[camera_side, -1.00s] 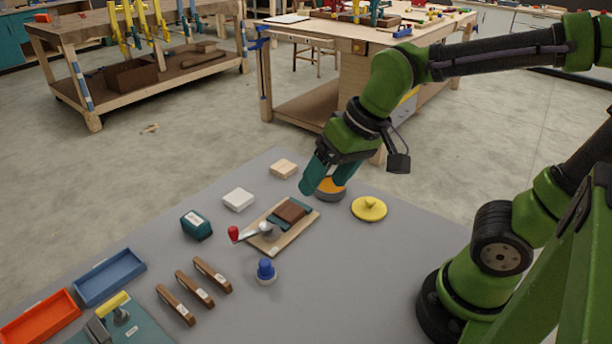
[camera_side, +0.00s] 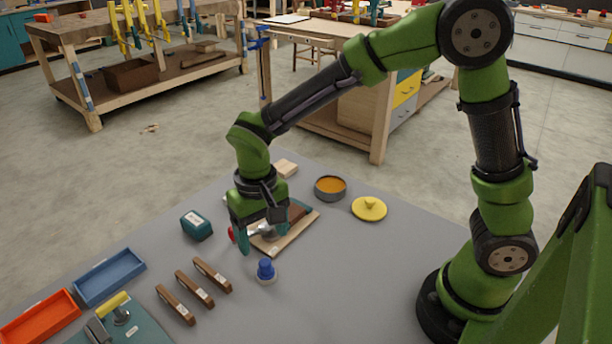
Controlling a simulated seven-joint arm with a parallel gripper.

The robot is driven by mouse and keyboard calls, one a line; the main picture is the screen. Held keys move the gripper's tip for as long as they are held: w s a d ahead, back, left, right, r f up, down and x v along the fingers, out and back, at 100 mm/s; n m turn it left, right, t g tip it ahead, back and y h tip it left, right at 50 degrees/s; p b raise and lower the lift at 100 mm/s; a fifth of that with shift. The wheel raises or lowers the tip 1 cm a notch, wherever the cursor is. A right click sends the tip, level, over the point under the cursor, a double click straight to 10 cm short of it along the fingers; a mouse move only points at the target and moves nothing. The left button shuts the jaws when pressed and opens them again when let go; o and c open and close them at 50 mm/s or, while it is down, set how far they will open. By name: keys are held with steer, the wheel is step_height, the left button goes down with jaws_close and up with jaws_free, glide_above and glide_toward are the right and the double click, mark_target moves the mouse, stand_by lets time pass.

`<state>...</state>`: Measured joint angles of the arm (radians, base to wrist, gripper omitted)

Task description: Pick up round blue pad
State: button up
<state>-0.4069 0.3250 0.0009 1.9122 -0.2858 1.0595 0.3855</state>
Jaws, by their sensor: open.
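The round blue pad (camera_side: 265,268) appears as a small blue round piece with a raised top on a pale round base. It stands on the grey table right of the wooden bars. My gripper (camera_side: 262,234) is open and points down over the wooden board, just behind and slightly left of the blue piece in the picture. It is apart from the blue piece. My gripper hides part of the board and its red-handled tool, and the white block behind.
The wooden board (camera_side: 297,232) lies under my gripper. A teal box (camera_side: 196,225), several wooden bars (camera_side: 194,288), blue tray (camera_side: 110,277) and orange tray (camera_side: 40,318) are left. A round tin (camera_side: 330,188) and yellow lid (camera_side: 369,209) are behind right. The right front table is clear.

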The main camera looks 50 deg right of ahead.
mark_target(265, 262)
step_height(265, 262, down, 9)
steer(key=shift+a+f, duration=0.1)
stand_by(0.4)
steer(key=shift+c, duration=0.3)
steer(key=c, duration=1.1)
steer(key=shift+r, duration=0.7)
step_height(265, 262, up, 2)
steer(key=shift+w+r, duration=0.1)
steer(key=shift+r, duration=0.05)
steer(key=s+d, duration=0.2)
steer(key=s, duration=0.3)
steer(key=s+d+r, duration=0.1)
steer(key=s+d, duration=0.1)
steer(key=s, duration=0.3)
steer(key=s+d, duration=0.2)
steer(key=s, duration=0.3)
steer(key=shift+d+r, duration=0.2)
